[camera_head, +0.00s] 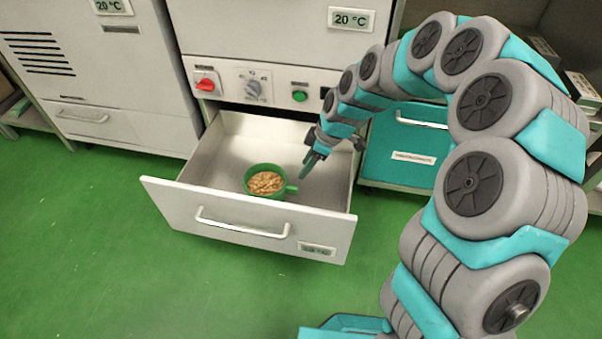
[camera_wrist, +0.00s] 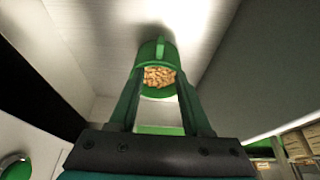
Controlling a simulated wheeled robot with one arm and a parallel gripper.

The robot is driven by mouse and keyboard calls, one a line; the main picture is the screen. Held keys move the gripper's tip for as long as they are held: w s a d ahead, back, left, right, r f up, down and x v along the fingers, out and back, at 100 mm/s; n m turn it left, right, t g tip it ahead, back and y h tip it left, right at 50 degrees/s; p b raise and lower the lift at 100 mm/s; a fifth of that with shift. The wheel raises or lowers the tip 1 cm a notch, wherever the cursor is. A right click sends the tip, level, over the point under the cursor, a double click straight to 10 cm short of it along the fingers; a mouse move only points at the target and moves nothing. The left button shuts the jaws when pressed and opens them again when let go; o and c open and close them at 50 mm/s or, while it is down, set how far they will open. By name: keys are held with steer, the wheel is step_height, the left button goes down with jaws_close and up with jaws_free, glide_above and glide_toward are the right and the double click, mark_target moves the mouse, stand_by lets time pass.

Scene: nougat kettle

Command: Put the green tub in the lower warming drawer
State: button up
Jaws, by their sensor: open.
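The green tub (camera_head: 250,190) has a handle on its right side and is filled with brown nut-like pieces. It sits upright inside the pulled-out lower warming drawer (camera_head: 220,208), near the front wall. My gripper (camera_head: 307,168) is open and empty, just up and right of the tub's handle, over the drawer. In the wrist view the tub (camera_wrist: 151,50) shows beyond and between the fingertips of my gripper (camera_wrist: 160,85), with its handle toward the top. A small gap between fingers and handle appears in the head view.
Above the drawer is a panel with a red switch (camera_head: 207,83), a dial (camera_head: 252,88) and a green button (camera_head: 299,96). A closed teal drawer (camera_head: 408,145) is to the right, a white cabinet (camera_head: 110,85) to the left. The drawer's left side is bare, and green floor lies in front.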

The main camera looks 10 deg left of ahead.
steer(key=s+d+r+m+h, duration=0.1)
steer(key=s+d+r+m, duration=0.2)
steer(key=s+d+r, duration=0.3)
steer(key=s+d+r+m+h, duration=0.1)
steer(key=s+d+r+m, duration=0.25)
steer(key=s, duration=0.35)
steer(key=s+d+r+m+g+h, duration=0.1)
steer(key=s+d+m, duration=0.4)
steer(key=s, duration=0.5)
steer(key=s+d+r+m+g+h, duration=0.1)
steer(key=s+d+r+m, duration=0.2)
steer(key=s, duration=0.7)
steer(key=d+m, duration=0.2)
steer(key=d, duration=0.2)
steer(key=shift+s+m+h, duration=0.3)
steer(key=shift+m, duration=0.05)
steer(key=shift+a, duration=0.15)
